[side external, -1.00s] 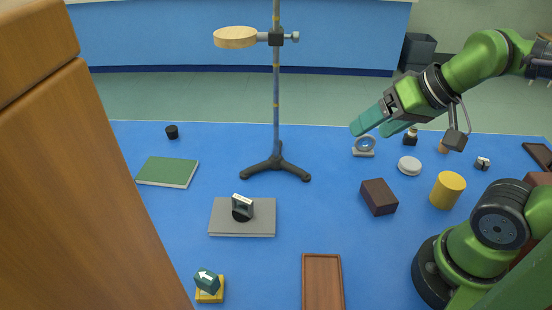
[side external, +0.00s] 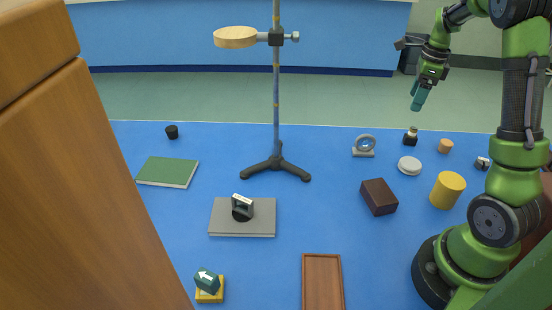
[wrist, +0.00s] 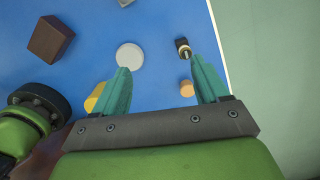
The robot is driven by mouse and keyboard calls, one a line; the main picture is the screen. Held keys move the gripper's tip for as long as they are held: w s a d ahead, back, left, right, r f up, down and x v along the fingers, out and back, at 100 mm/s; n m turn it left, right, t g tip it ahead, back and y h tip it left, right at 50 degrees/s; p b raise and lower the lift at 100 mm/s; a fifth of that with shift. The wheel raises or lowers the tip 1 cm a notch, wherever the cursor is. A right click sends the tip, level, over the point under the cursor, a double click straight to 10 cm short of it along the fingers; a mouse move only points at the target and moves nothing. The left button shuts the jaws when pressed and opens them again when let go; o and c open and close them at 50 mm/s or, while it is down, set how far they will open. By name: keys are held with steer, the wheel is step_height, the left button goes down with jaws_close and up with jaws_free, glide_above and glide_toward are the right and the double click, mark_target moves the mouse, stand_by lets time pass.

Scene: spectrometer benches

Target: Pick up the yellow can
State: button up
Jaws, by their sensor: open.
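The yellow can (side external: 447,190) stands upright on the blue table at the right, near my arm's base in the side view. In the wrist view the yellow can (wrist: 93,102) is partly hidden behind my left finger. My gripper (side external: 418,104) is raised near the table's far edge, away from the can. In the wrist view my gripper (wrist: 160,85) has its teal fingers spread apart with nothing held between them.
A brown block (side external: 379,197), white disc (side external: 409,166), small orange cylinder (side external: 446,146) and dark bottle (side external: 411,137) lie around the can. A tall stand (side external: 276,110) rises mid-table. A wooden cabinet (side external: 70,190) blocks the left foreground.

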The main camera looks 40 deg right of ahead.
mark_target(414, 129)
steer(key=d+r+m+g, duration=0.1)
steer(key=d+m, duration=0.5)
steer(key=m, duration=0.7)
steer(key=f, duration=1)
steer(key=shift+s+a+f, duration=0.15)
steer(key=shift+s+f, duration=0.15)
steer(key=shift+f, duration=0.1)
steer(key=shift+w+f, duration=0.2)
steer(key=shift+f, duration=2.7)
steer(key=c, duration=1.1)
